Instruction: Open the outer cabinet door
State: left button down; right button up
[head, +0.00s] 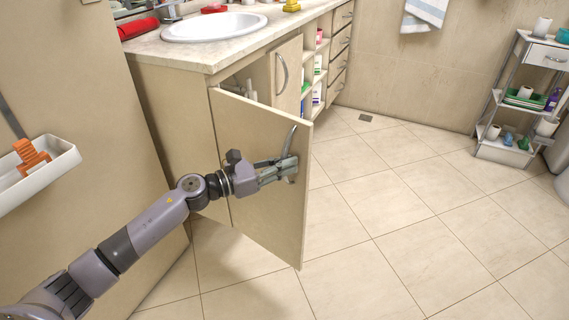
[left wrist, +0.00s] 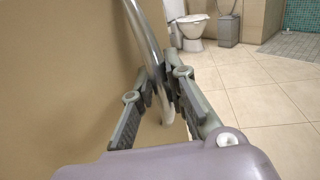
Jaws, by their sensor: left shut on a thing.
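The outer cabinet door (head: 255,190) of the vanity stands well open, swung out from the cabinet front over the floor. Its curved metal handle (head: 289,142) sits near the door's free edge. My left gripper (head: 288,166) is shut on the lower part of the handle. In the left wrist view the handle (left wrist: 148,40) passes between the two fingers of the left gripper (left wrist: 162,88), and the door face (left wrist: 60,70) fills the left side. The right gripper is in neither view.
The vanity top carries a white sink (head: 214,27) and a red rolled towel (head: 138,28). A second door (head: 287,75) stands beside open shelves and drawers. A wall caddy (head: 38,172) is at the left, a metal cart (head: 522,95) at the far right. The tiled floor (head: 400,210) is clear.

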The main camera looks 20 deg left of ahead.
pick_arm(q)
jog(key=c, duration=1.6)
grip_release()
jog(key=shift+o, duration=0.2)
jog(key=shift+s+a, duration=0.25)
jog(key=v, duration=1.1)
jog(key=shift+a, duration=0.15)
